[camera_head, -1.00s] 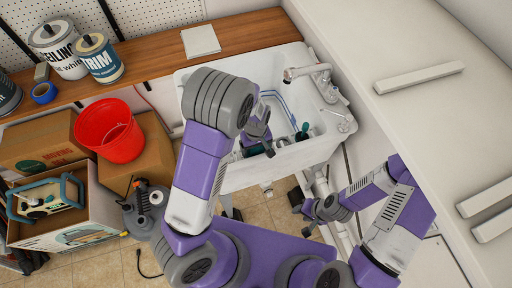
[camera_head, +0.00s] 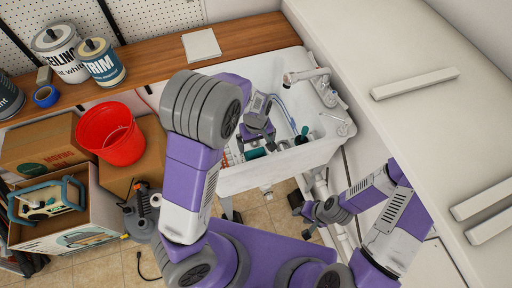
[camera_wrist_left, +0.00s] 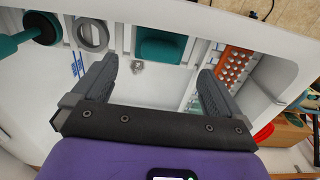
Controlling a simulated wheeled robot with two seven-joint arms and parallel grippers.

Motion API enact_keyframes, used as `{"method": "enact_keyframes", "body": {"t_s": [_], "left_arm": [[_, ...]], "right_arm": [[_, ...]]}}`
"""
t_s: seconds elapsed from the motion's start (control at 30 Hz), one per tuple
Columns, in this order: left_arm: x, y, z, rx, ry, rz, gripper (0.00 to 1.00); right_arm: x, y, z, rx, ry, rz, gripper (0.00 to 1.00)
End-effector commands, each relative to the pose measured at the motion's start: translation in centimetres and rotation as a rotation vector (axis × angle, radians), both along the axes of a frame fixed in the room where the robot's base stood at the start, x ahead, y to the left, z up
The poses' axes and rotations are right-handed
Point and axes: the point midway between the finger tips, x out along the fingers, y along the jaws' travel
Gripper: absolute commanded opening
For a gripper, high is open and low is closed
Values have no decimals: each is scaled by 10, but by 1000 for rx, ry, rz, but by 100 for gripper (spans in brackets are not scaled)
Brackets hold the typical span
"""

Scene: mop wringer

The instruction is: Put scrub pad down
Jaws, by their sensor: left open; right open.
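A teal block that looks like the scrub pad (camera_wrist_left: 161,46) lies against the near inner side of the white sink (camera_head: 236,180). Its teal color also shows in the head view (camera_head: 254,153), just below my left gripper (camera_head: 262,143). In the left wrist view my left gripper (camera_wrist_left: 160,85) is open and empty, its fingers apart, with the pad beyond the fingertips and not touching them. My right gripper (camera_head: 304,217) is open and low in front of the sink, well away from the pad.
A teal-handled tool with a black collar (camera_wrist_left: 42,27), a grey ring (camera_wrist_left: 91,34) and an orange perforated piece (camera_wrist_left: 234,68) sit along the sink's side. The faucet (camera_head: 308,74) stands at the back right. A red bucket (camera_head: 112,132) stands on boxes at left.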

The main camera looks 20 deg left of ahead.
Motion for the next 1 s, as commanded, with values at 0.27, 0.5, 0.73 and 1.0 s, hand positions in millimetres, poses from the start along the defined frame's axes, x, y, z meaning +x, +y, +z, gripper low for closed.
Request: {"method": "enact_keyframes", "body": {"t_s": [0.27,0.5,0.73,1.0], "left_arm": [[0,0,47,0,-2,-1,100],[0,1,54,2,1,2,100],[0,1,54,2,1,1,100],[0,0,54,2,1,1,100]], "right_arm": [[0,0,8,0,0,0,43],[0,0,8,0,0,0,43],[0,0,8,0,0,0,43],[0,0,8,0,0,0,43]]}}
